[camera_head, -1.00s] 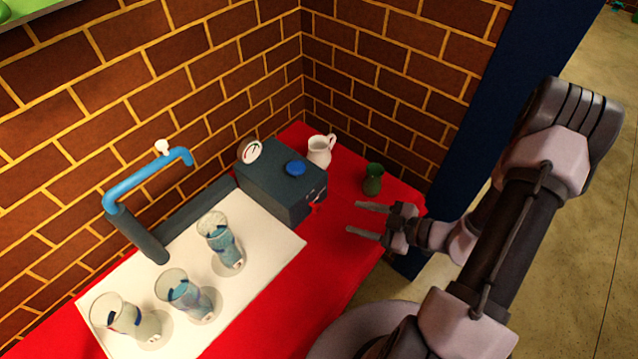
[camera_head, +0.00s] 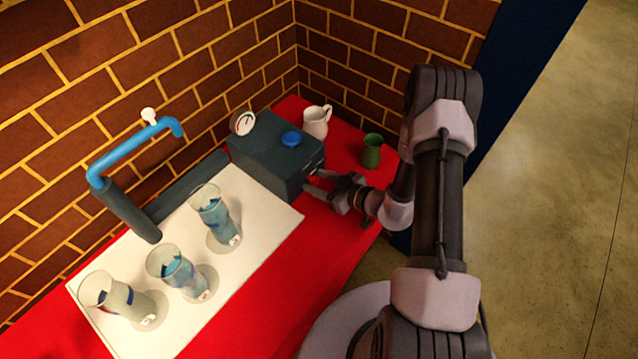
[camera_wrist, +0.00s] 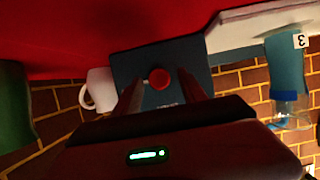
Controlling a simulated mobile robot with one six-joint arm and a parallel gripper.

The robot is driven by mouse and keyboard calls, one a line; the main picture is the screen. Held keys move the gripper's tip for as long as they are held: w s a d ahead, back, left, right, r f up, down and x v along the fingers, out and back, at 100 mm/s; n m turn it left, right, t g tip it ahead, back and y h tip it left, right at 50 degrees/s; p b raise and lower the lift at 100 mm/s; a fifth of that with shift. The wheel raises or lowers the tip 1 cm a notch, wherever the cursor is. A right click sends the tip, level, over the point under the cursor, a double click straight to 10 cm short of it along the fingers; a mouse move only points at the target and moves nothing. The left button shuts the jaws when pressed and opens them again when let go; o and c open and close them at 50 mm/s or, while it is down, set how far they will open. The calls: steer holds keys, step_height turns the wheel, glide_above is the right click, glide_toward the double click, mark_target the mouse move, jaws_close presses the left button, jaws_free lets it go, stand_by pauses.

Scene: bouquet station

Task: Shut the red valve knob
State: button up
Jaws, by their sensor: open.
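The red valve knob (camera_wrist: 159,79) is round and sits on the front face of the dark blue-grey box (camera_wrist: 190,52) in the wrist view. In the head view the knob is mostly hidden by my gripper (camera_head: 318,184), which is in front of the box (camera_head: 262,165). My gripper is open, and in the wrist view its two fingers (camera_wrist: 160,92) lie to either side of the knob. I cannot tell whether they touch it.
A white jug (camera_head: 316,122) and a green cup (camera_head: 371,152) stand beside the box on the red table (camera_head: 255,318). Several glasses with blue contents, including one glass (camera_head: 214,217), stand on a white board (camera_head: 250,238). A blue pipe (camera_head: 128,155) rises behind them. Brick walls close the back.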

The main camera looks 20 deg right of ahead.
jaws_close()
stand_by(0.4)
steer(key=n+h, duration=0.1)
steer(key=n+t, duration=0.1)
steer(key=n, duration=0.1)
steer(key=shift+s+a+f+h, duration=0.15)
steer(key=shift+a+h, duration=0.1)
steer(key=shift+h, duration=0.15)
steer(key=n+t, duration=0.1)
steer(key=n+t+h+b, duration=0.1)
steer(key=n, duration=0.1)
steer(key=shift+a+f, duration=0.1)
steer(key=shift+f, duration=0.15)
steer(key=n+b, duration=0.1)
steer(key=n+t+b, duration=0.1)
steer(key=n, duration=0.1)
steer(key=n+t+h+b, duration=0.1)
steer(key=b, duration=0.1)
steer(key=shift+s+f+n, duration=0.1)
steer(key=shift+f+n, duration=0.15)
steer(key=shift+n, duration=0.05)
steer(key=n+t+b, duration=0.1)
steer(key=n+b, duration=0.1)
steer(key=b, duration=0.1)
steer(key=shift+n, duration=0.3)
steer(key=shift+r+t, duration=0.1)
steer(key=shift+t, duration=0.2)
